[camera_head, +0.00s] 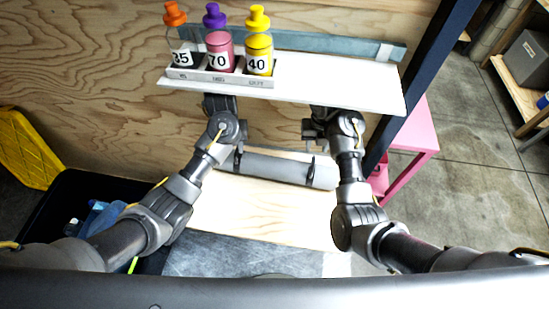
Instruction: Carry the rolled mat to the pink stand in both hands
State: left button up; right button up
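The rolled mat (275,168) is a grey roll with a dark band near each end. It lies lengthwise across the pale wooden board (265,210), below the white shelf. The pink stand (415,135) is at the right, beyond a dark upright post. My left gripper (220,104) is above the roll's left end, partly hidden by the white shelf's front edge. My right gripper (316,127) is above the roll's right end, under the shelf. Both appear apart from the mat. The fingertips are too hidden and small to tell whether they are open.
The white shelf (340,93) overhangs both grippers and carries a rack (220,77) of three numbered bottles. The dark post (415,75) stands between the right arm and the pink stand. A black bin (60,200) is at left. Concrete floor (475,150) is open at right.

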aim_at(314, 156)
pick_arm(q)
jog(key=shift+w, duration=0.3)
pick_arm(e)
jog(key=shift+w+r, duration=0.1)
jog(key=shift+w, duration=0.2)
pick_arm(q)
jog(key=shift+r, duration=0.1)
